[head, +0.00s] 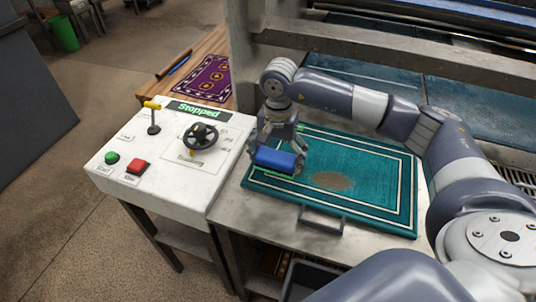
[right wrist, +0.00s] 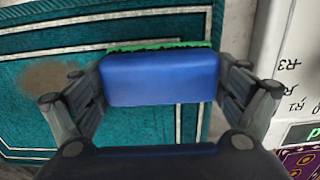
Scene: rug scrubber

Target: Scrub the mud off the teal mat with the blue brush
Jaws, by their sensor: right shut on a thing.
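The teal mat (head: 376,190) with pale border lines lies flat on a metal table. A brown mud patch (head: 331,181) is near its middle; it also shows in the right wrist view (right wrist: 50,77). My right gripper (head: 277,155) is shut on the blue brush (head: 275,160), over the left part of the mat, left of the mud. In the right wrist view the brush (right wrist: 160,78) sits between both fingers, with a green edge along its far side. I cannot tell whether it touches the mat. My left gripper is not in view.
A white control panel (head: 130,178) stands left of the mat, with a black handwheel (head: 200,136), a yellow-topped lever (head: 153,116), green and red buttons and a "Stopped" display. A purple patterned mat (head: 203,79) lies behind it. A metal handle (head: 321,220) is at the table's front edge.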

